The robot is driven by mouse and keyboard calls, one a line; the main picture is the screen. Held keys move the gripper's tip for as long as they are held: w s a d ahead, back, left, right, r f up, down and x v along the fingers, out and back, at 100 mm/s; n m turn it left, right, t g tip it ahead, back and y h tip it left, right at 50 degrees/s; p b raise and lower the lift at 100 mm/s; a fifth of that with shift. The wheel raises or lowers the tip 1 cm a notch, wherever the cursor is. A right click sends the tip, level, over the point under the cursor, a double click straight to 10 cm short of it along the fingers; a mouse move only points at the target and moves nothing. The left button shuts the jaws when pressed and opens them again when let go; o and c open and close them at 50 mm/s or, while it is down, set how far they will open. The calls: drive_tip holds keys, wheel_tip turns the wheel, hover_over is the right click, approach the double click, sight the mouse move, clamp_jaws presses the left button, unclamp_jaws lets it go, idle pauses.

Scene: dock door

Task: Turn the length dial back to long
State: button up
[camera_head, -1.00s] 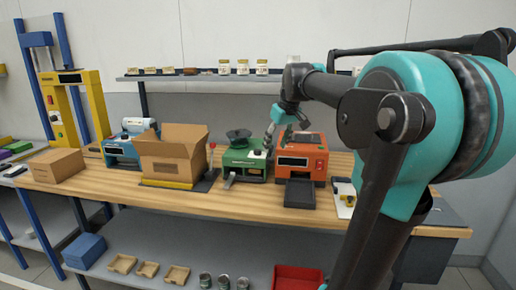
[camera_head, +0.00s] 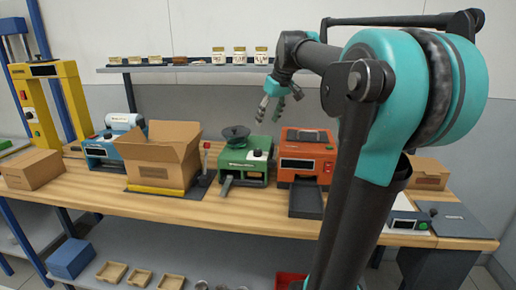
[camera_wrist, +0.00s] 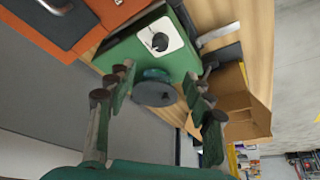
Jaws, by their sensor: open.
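The green machine (camera_head: 244,166) stands on the wooden bench, between the open carton and the orange machine. A dark round dial on a white plate (camera_head: 258,154) sits on its body; I take it to be the length dial. In the wrist view the dial (camera_wrist: 160,42) shows with a pale mark, but its setting is too small to read. A dark round disc (camera_wrist: 153,92) on the green machine lies between my fingers in that picture. My gripper (camera_head: 272,112) is open and empty, above the green machine and apart from it; its fingers also show in the wrist view (camera_wrist: 160,75).
The orange machine (camera_head: 308,160) with a dark tray stands right of the green one. The open carton (camera_head: 168,158) and a red-knobbed lever (camera_head: 206,158) stand left. Another carton (camera_head: 430,172) sits at the right.

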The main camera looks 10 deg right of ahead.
sight(258, 150)
drive_tip(key=x, duration=1.5)
drive_tip(key=shift+c, duration=0.4)
drive_tip(key=c, duration=1.1)
